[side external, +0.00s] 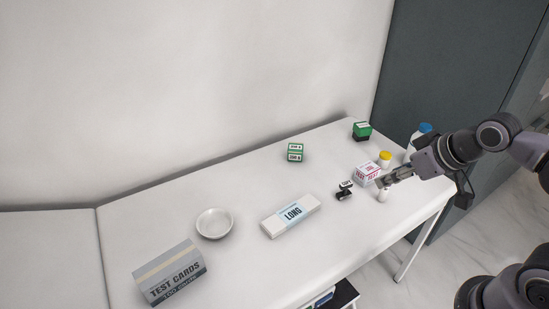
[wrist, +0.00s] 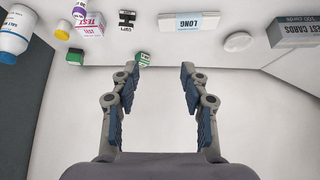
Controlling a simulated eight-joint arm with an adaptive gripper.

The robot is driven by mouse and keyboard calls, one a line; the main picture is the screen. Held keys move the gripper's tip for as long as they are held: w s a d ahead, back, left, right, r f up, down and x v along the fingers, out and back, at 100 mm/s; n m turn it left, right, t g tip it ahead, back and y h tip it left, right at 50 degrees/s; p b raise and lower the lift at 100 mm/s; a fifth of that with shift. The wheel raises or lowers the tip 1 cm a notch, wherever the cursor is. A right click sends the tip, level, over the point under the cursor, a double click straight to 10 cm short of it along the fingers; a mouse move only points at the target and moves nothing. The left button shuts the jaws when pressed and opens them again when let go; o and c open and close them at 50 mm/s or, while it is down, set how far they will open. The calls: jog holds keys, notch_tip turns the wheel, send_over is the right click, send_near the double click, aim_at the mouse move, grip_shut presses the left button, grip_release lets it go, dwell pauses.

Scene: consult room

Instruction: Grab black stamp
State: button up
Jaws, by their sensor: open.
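The black stamp (side external: 344,194) is a small black block with a white label on top. It stands on the white table, left of the white box with red print. It also shows at the top of the wrist view (wrist: 127,25), left of the centre. My gripper (side external: 383,182) is to the right of the stamp, over the table's right part, apart from the stamp. In the wrist view, my gripper (wrist: 160,72) has its two fingers wide apart with nothing between them.
The white box with red print (side external: 366,174), a yellow-capped bottle (side external: 384,158) and a blue-capped bottle (side external: 424,129) stand near my gripper. A LONG box (side external: 289,217), white bowl (side external: 214,224) and TEST CARDS box (side external: 169,274) lie left.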

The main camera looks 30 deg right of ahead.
jog(key=m+g+h, duration=0.2)
jog(key=m+g, duration=0.5)
jog(key=m, duration=1.3)
send_over(346, 183)
jog(key=f, duration=1.9)
jog(key=shift+w+a+f, duration=0.2)
jog(key=shift+w+a, duration=0.15)
jog(key=shift+a, duration=0.05)
jog(key=shift+s+d+f, duration=0.1)
jog(key=shift+d+f, duration=0.1)
jog(key=shift+f, duration=0.7)
jog(key=shift+s+d+f, duration=0.15)
jog(key=shift+f, duration=0.75)
jog(key=shift+s+d+f, duration=0.1)
jog(key=shift+d+f, duration=0.1)
jog(key=shift+f, duration=0.7)
grip_shut()
